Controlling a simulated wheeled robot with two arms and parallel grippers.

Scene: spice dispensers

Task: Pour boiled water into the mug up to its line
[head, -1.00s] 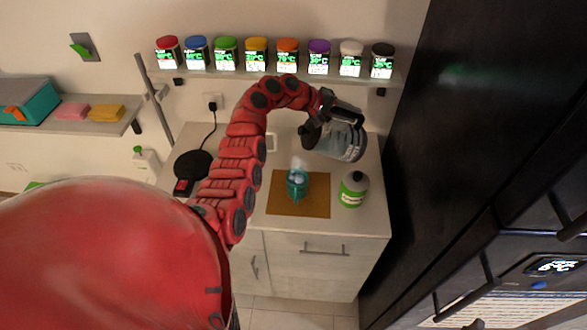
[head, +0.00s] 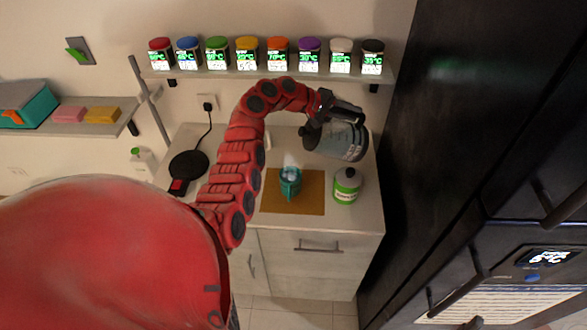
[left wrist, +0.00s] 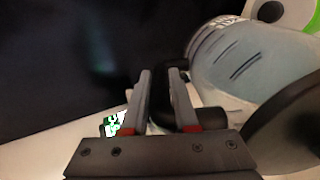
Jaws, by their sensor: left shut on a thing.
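The glass kettle (head: 340,142) with a black handle hangs above the counter, tilted, with its black spout side toward the left. My left gripper (head: 326,104) is shut on its handle. In the left wrist view the two fingers (left wrist: 160,95) are close together, and the kettle's body (left wrist: 240,62) shows large to their right. The teal mug (head: 290,187) stands on a brown mat (head: 310,207), below and left of the kettle. A pale wisp shows over the mug; I cannot tell if it is steam or water. The mug's line is not readable. My right gripper is not in view.
A white bottle with a green label (head: 347,190) stands right of the mat. The black round kettle base (head: 188,164) is at the counter's left. A shelf (head: 270,75) of several spice jars runs behind. A tall black cabinet (head: 450,110) stands at the right.

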